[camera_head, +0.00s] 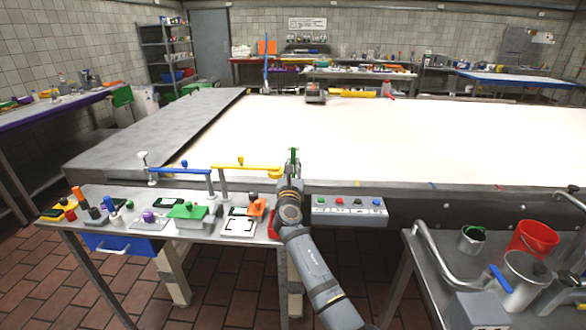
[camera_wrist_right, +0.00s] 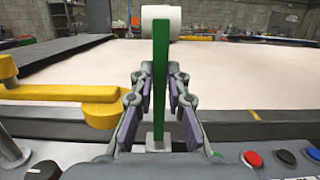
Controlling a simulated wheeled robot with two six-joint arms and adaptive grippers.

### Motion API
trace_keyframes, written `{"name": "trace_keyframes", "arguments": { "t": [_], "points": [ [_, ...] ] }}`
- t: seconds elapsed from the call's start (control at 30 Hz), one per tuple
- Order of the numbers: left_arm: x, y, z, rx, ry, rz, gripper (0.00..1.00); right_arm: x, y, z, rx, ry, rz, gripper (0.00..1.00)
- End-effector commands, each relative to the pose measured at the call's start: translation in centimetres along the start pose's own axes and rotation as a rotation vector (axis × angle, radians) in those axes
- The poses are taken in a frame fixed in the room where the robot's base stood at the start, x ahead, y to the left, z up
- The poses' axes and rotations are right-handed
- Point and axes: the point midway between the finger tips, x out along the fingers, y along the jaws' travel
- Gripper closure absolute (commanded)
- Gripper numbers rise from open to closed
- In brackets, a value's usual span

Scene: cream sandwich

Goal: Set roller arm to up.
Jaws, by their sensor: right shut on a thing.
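The roller arm (camera_wrist_right: 161,85) shows in the right wrist view as a flat green bar standing upright, with a white roller (camera_wrist_right: 161,21) across its top and a grey block at its foot. In the head view its green top (camera_head: 293,155) shows just above my right gripper (camera_head: 291,178), at the near edge of the white table. My right gripper (camera_wrist_right: 161,95) has its purple-padded fingers on both sides of the green bar and is shut on it. The gripper hides the bar's lower part in the head view. My left gripper is not in view.
A yellow arm (camera_head: 245,168) and a blue arm (camera_head: 185,170) lie level to the left. A button box (camera_head: 348,210) sits close on the right. A small bench (camera_head: 140,228) with several devices stands front left. The white table (camera_head: 400,140) beyond is mostly clear.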

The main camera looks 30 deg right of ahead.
Motion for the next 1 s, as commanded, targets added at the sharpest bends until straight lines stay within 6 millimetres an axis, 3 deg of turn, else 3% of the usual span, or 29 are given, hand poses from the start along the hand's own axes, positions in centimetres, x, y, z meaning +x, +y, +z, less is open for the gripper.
{"name": "trace_keyframes", "arguments": {
  "t": [0.17, 0.2, 0.37, 0.63, 0.73, 1.0],
  "points": [
    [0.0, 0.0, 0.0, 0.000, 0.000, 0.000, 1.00, 0.1, 0.0, 0.2, 0.000, -0.003, 0.000, 1.00],
    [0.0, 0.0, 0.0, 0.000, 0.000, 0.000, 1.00, 0.1, 0.0, 0.2, 0.000, -0.003, 0.000, 0.81],
    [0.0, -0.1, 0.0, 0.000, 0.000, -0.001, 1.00, 0.1, 0.0, 0.1, 0.000, -0.002, 0.000, 0.62],
    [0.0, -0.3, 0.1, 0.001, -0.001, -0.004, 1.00, -0.1, 0.0, 0.1, 0.000, 0.000, 0.000, 0.62],
    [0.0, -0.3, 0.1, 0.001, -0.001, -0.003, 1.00, -0.9, 0.1, 0.0, 0.002, 0.000, 0.001, 0.62],
    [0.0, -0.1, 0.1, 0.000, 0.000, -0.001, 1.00, -7.2, 0.1, -0.1, 0.003, 0.003, 0.001, 0.62]
  ]
}}
